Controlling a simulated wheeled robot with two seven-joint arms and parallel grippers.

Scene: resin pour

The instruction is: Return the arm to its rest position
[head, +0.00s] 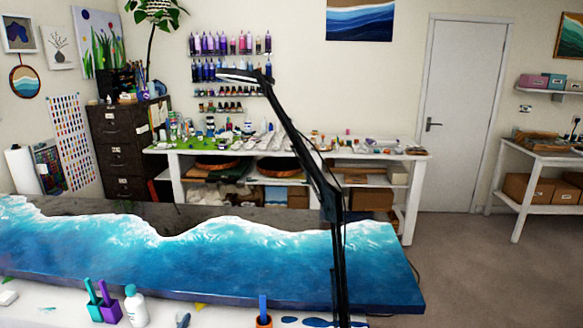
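Neither of my grippers is in the head view, and none of my arm links shows clearly. A black jointed lamp-like arm (320,185) rises from the bottom of the view in front of the resin table. It bends up and left to a flat head (240,76) that looks pale along one edge. Its base is below the frame. The table (250,262) has a blue ocean-wave resin surface with white foam and a dark strip along its far side.
A cluttered white workbench (180,190) stands behind. Floor (480,265) is clear at right.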

